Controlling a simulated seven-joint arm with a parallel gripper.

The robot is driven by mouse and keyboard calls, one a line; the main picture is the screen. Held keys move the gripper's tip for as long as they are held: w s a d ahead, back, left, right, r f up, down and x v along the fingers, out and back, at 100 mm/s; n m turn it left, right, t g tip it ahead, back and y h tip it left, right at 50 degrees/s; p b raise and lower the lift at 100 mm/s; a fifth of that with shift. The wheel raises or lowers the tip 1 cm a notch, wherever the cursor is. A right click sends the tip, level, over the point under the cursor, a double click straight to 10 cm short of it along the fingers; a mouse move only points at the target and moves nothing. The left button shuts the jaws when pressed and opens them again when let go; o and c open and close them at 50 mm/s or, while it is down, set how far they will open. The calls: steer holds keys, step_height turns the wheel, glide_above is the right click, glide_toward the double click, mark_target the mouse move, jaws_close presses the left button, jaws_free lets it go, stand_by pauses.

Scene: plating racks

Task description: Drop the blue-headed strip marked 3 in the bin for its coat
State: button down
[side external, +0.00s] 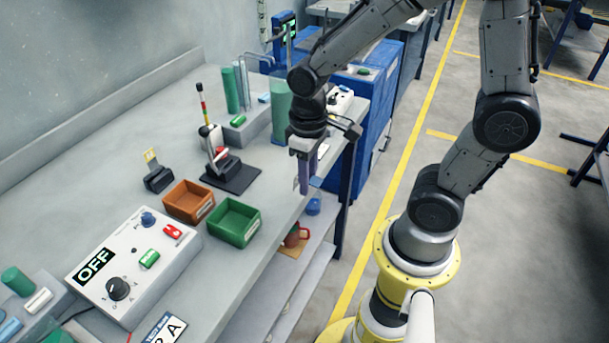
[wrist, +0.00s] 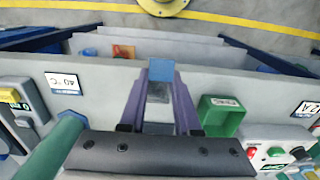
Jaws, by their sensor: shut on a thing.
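My gripper (side external: 305,189) hangs over the front edge of the bench, to the right of the bins in the side view. In the wrist view its purple fingers (wrist: 160,84) are closed on a strip with a blue head (wrist: 161,69) and a greyish body (wrist: 158,90). No number can be read on it. An orange bin (side external: 183,212) and a green bin (side external: 228,233) stand side by side on the bench, apart from the gripper. The green bin also shows in the wrist view (wrist: 226,126). Their labels are too small to read.
A control box (side external: 128,258) reading OFF stands left of the bins. Green cylinders (side external: 280,108) stand near the gripper. A red mug (side external: 293,237) and blue cup (side external: 313,206) sit on a lower shelf.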

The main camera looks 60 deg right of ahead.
steer(key=shift+r, duration=0.15)
steer(key=shift+r, duration=0.6)
stand_by(1.2)
steer(key=shift+s, duration=0.1)
steer(key=w+a+r+m, duration=0.2)
steer(key=w+a+r, duration=0.2)
steer(key=w+r, duration=0.15)
steer(key=n+g, duration=0.1)
steer(key=n, duration=0.1)
glide_above(235, 227)
steer(key=shift+f, duration=3.7)
